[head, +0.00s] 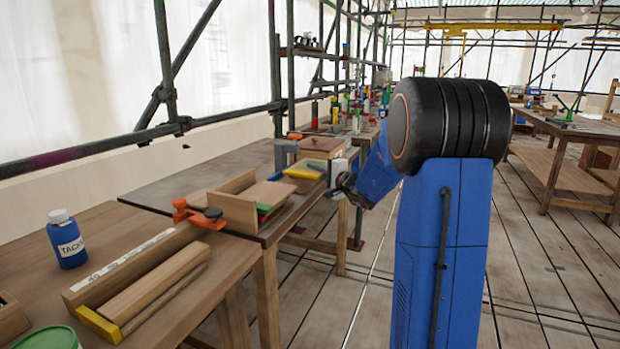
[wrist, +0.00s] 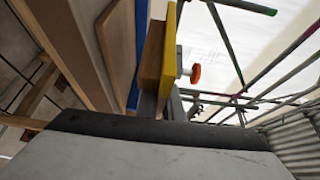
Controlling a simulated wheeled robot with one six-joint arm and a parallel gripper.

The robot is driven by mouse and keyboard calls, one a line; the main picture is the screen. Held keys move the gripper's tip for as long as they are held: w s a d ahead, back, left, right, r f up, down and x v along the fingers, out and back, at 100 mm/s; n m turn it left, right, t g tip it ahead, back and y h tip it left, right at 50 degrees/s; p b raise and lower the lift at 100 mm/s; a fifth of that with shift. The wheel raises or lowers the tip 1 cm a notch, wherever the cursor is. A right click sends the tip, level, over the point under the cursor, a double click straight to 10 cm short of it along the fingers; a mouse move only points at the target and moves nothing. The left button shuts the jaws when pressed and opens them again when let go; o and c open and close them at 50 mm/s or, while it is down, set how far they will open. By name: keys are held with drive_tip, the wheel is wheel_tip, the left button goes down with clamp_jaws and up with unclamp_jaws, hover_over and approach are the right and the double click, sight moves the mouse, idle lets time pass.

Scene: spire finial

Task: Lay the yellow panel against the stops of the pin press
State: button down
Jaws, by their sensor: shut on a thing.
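The yellow panel (head: 303,173) is at the far part of the bench in the head view. In the wrist view the yellow panel (wrist: 170,55) stands nearly edge-on between the fingers of my gripper (wrist: 155,100), which is shut on it. My gripper (head: 328,180) is small and partly hidden by my arm in the head view. A grey upright with an orange top (head: 284,152), beside a brown board, looks like the pin press. An orange knob (wrist: 195,73) shows just beyond the panel in the wrist view. I cannot tell whether the panel touches any stops.
Scaffold poles run behind the bench. Bare grey bench top (head: 165,190) lies left of the box.

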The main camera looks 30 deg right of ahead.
sight(310, 183)
drive_tip(key=shift+w+a, duration=0.2)
drive_tip(key=shift+w, duration=1)
drive_tip(key=shift+f, duration=1.75)
drive_tip(key=c, duration=2.2)
unclamp_jaws()
drive_tip(key=shift+f, duration=0.15)
drive_tip(key=shift+r, duration=0.2)
drive_tip(key=s, duration=0.4)
drive_tip(key=s+d, duration=0.1)
drive_tip(key=s, duration=0.3)
drive_tip(key=s+d, duration=0.1)
drive_tip(key=s, duration=0.3)
